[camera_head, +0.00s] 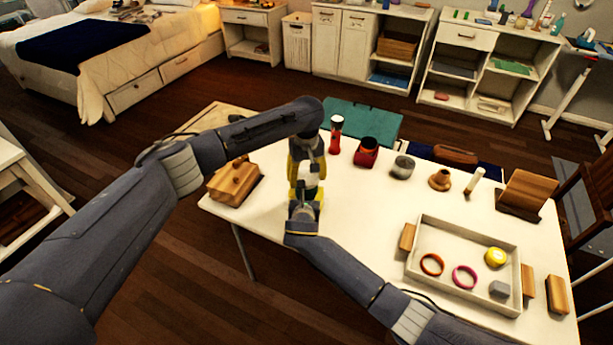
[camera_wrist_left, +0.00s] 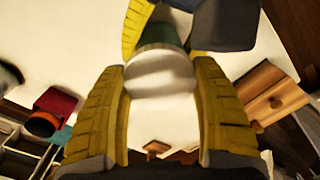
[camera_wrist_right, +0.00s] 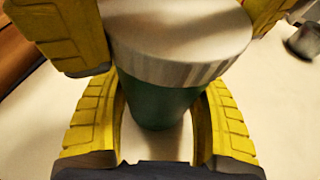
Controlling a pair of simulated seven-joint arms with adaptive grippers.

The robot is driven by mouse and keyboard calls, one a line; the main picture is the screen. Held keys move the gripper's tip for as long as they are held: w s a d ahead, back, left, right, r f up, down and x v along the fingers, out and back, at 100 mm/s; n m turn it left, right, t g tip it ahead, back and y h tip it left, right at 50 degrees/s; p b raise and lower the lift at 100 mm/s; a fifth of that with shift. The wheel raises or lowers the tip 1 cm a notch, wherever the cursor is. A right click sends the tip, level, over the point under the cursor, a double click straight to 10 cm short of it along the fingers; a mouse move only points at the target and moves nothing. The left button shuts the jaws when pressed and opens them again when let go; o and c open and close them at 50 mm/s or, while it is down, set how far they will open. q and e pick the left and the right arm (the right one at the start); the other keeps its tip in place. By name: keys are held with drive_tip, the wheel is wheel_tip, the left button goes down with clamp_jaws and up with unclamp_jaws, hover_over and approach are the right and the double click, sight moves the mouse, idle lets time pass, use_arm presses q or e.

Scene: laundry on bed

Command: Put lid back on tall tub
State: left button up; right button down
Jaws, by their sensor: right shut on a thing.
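The tall tub has a green body (camera_wrist_right: 155,105) and a white ribbed lid (camera_wrist_right: 180,40), which sits on its top in the right wrist view. My right gripper (camera_wrist_right: 160,140) is shut on the green body, low under the lid. My left gripper (camera_head: 307,174) comes from above, its yellow fingers apart on either side of the lid. In the head view the lid (camera_head: 311,180) shows small between both grippers, and most of the tub is hidden.
A wooden box (camera_head: 235,182) stands left of the grippers. Behind and right are a red flashlight (camera_head: 336,135), a red holder (camera_head: 367,153) and a grey jar (camera_head: 402,167). A white tray (camera_head: 412,262) with rings lies at right. The white table (camera_head: 375,210) is clear between.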

use_arm(q)
drive_tip(key=c, duration=0.7)
drive_tip(key=m, duration=0.8)
drive_tip(key=shift+m, duration=0.3)
drive_tip(key=m, duration=0.8)
drive_tip(key=o, duration=1.3)
